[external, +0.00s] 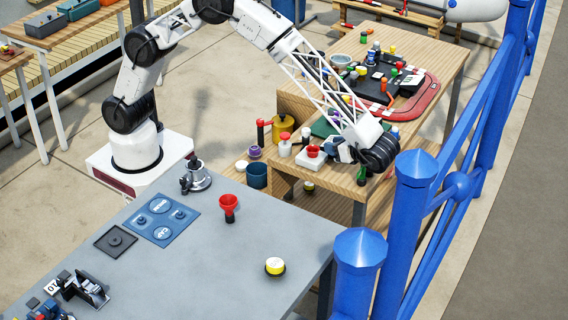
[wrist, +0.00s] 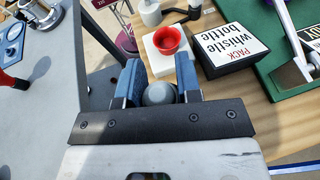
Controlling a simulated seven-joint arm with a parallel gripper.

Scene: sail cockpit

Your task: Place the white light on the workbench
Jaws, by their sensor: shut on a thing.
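My gripper (external: 338,150) is at the near end of the wooden table. In the wrist view its two blue fingers (wrist: 160,76) are shut on a pale grey, round-topped thing, which seems to be the white light (wrist: 160,94). Its lower part is hidden between the fingers. The grey-topped workbench (external: 190,270) fills the lower left of the external view, apart from my gripper. Its edge shows at the left of the wrist view (wrist: 50,95).
A red cup (wrist: 167,40) and a "whistle bottle" box (wrist: 230,48) are close to my fingers. Blue railing (external: 415,190) stands at right.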

